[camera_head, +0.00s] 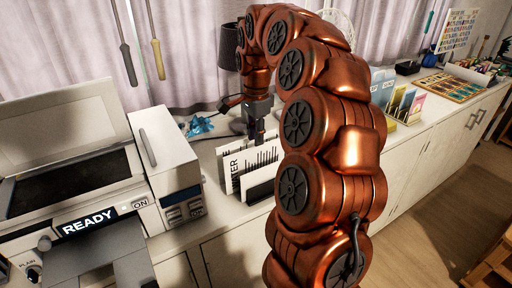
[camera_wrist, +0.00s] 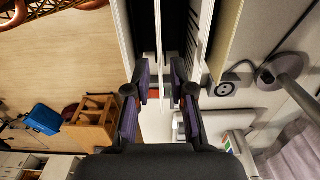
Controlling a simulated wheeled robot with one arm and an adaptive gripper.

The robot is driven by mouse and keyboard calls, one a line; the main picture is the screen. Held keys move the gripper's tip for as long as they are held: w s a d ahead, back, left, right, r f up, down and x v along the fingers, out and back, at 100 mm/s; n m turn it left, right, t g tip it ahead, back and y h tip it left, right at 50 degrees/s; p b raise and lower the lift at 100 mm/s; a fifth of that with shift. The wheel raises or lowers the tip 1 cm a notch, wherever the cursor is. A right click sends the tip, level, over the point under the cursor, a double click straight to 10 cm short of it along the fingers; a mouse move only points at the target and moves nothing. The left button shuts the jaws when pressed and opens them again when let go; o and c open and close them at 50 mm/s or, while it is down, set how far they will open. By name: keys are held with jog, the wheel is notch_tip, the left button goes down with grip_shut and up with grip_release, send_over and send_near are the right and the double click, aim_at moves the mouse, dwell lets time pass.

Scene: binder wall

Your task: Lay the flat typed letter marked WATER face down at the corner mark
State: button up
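A white letter (camera_head: 238,172) stands on edge in a rack on the counter in the head view. Its visible heading letters read "TER", with dark typed stripes beside them; the rest of the heading is hidden. My gripper (camera_head: 254,126) points down just above the upright sheets, partly hidden by my arm. In the wrist view, my gripper's two fingers (camera_wrist: 160,88) are apart, with thin white sheet edges (camera_wrist: 165,40) and dark gaps running up between and beyond them. I cannot tell whether either finger touches a sheet. No corner mark can be made out.
A printer (camera_head: 85,185) with a "READY" display stands left of the rack. A crumpled blue item (camera_head: 199,126) and a dark lamp (camera_head: 228,48) are behind. Coloured cards (camera_head: 402,102) and a tray (camera_head: 452,86) stand farther right. My arm hides the counter's middle.

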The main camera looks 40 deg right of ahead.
jog(key=shift+f+b, duration=1.1)
jog(key=shift+f, duration=0.65)
grip_shut()
jog(key=shift+r, duration=0.1)
notch_tip(320, 180, up, 12)
jog(key=p, duration=0.2)
jog(key=shift+p, duration=0.35)
